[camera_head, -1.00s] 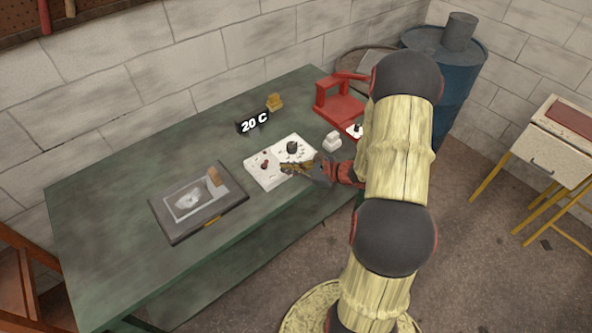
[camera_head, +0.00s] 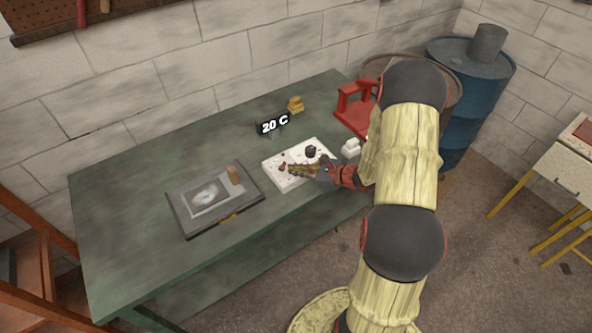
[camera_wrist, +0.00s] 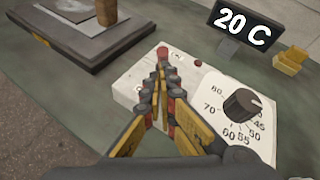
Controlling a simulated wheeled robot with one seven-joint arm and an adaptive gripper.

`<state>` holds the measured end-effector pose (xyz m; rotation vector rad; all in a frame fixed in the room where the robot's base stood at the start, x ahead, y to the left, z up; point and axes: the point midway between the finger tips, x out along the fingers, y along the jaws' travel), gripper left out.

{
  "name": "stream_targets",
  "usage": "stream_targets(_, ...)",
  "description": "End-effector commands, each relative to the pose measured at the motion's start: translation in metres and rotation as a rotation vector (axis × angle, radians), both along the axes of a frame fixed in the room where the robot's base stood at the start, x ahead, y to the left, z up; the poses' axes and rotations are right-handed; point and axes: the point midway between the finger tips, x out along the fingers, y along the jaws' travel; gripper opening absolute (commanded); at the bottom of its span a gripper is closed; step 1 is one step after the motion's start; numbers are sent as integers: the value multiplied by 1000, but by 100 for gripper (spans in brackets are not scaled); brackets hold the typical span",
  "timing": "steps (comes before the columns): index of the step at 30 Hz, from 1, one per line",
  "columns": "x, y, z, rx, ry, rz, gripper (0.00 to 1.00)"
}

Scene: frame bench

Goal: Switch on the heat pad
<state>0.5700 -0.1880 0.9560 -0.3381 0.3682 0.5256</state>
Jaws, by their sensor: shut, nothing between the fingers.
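The white control panel (camera_head: 279,183) lies on the green bench, with a black dial (camera_wrist: 242,104) marked with numbers on its right part. A red knob or switch tip (camera_wrist: 162,53) shows just beyond my fingertips in the wrist view; whether they touch it I cannot tell. My gripper (camera_head: 290,168) is shut and empty, low over the left part of the panel. The heat pad (camera_head: 180,205) is a dark flat slab left of the panel, with a pale plate and a small tan block on it. A black display (camera_wrist: 242,28) reads 20 C.
A red stand (camera_head: 352,118) and white blocks (camera_head: 351,148) are at the bench's right end. The left of the green bench (camera_head: 120,200) is clear.

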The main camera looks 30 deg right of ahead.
Motion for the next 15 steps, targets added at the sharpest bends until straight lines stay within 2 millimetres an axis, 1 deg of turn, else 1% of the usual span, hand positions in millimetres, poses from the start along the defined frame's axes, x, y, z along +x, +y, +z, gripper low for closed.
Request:
stream_targets(1,1,0,3,-1,8,1,0)
stream_targets(15,3,0,6,-4,71,0,0)
